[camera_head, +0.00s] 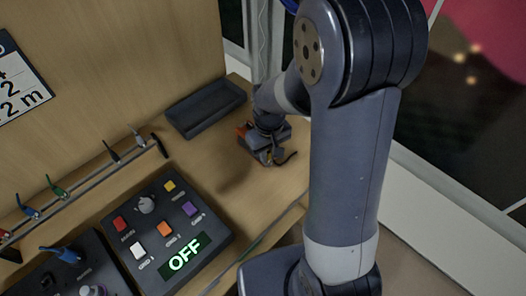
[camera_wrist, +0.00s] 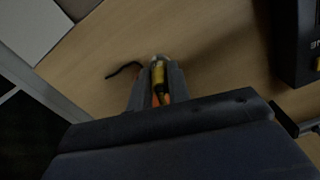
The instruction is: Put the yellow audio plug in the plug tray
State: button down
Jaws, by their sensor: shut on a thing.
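My gripper (camera_head: 264,156) is shut on the yellow audio plug, above the wooden bench to the right of the control panel. In the wrist view the yellow plug (camera_wrist: 158,74) sits between my two fingers (camera_wrist: 158,88), with a dark cable tail reaching out to the left. In the head view the plug is mostly hidden by my gripper, and its dark tail shows at the right. The plug tray, which seems to be the dark, shallow, empty-looking tray (camera_head: 190,129), lies on the bench at the back, left of and behind my gripper.
A control panel (camera_head: 150,250) with coloured buttons and a green OFF display is at front left. A rail (camera_head: 80,188) with several coloured plugs runs along the left. A second dark box (camera_head: 75,272) holds a blue plug. Bare bench lies between panel and tray.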

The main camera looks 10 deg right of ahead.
aim_at(268, 166)
jog(key=shift+f+p, duration=0.45)
jog(key=shift+f, duration=3.9)
jog(key=shift+f, duration=0.2)
jog(key=c, duration=1.3)
grip_release()
jog(key=shift+s+r, duration=0.1)
jog(key=shift+r, duration=0.1)
jog(key=shift+o, duration=0.2)
notch_tip(268, 166, up, 12)
jog(key=shift+f+b, duration=0.15)
jog(key=shift+b, duration=0.55)
jog(key=f+b, duration=0.1)
jog(key=b, duration=0.1)
jog(key=f+b, duration=0.1)
jog(key=b, duration=0.1)
jog(key=shift+a+f, duration=0.1)
jog(key=shift+a, duration=0.15)
jog(key=shift+f, duration=0.35)
jog(key=shift+w+d+f+p, duration=0.1)
jog(key=shift+f+p, duration=0.15)
jog(key=shift+f, duration=2.2)
jog(key=shift+w+d+f+p, duration=0.1)
jog(key=shift+f+p, duration=0.15)
jog(key=shift+f, duration=2.15)
